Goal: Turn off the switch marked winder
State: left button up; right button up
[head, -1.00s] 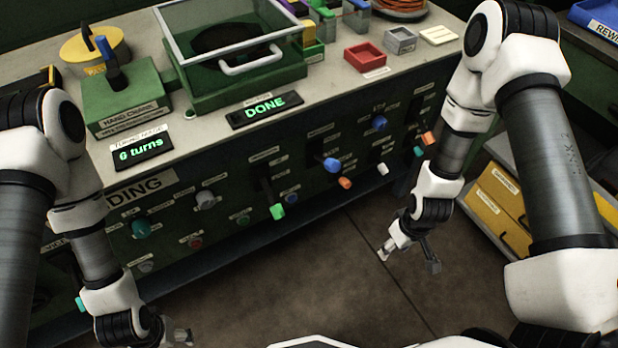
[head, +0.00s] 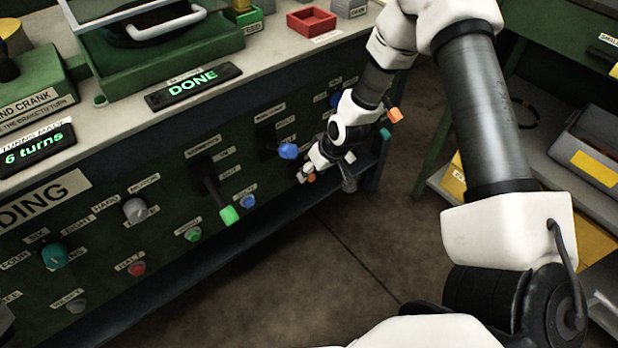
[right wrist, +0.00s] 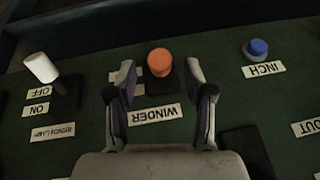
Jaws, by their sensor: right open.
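The winder switch is an orange-capped lever (right wrist: 159,62) on the green panel in the right wrist view, with an upside-down WINDER label (right wrist: 155,114) below it. In the head view its orange tip (head: 310,177) shows beside my right gripper (head: 327,180). In the right wrist view my right gripper (right wrist: 161,72) is open, with one finger on each side of the orange cap. I see gaps between cap and fingers there. The lever's base is partly hidden by its cap. My left gripper is not in view.
A white-capped bench lamp lever (right wrist: 41,68) and a blue INCH button (right wrist: 257,48) flank the switch. A blue-tipped lever (head: 288,151) and a green-tipped lever (head: 229,215) are on the panel to the left. Floor in front is clear.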

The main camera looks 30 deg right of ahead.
jog(key=shift+b+x, duration=0.5)
jog(key=shift+x, duration=0.75)
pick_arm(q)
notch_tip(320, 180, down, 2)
pick_arm(e)
jog(key=shift+r, duration=0.1)
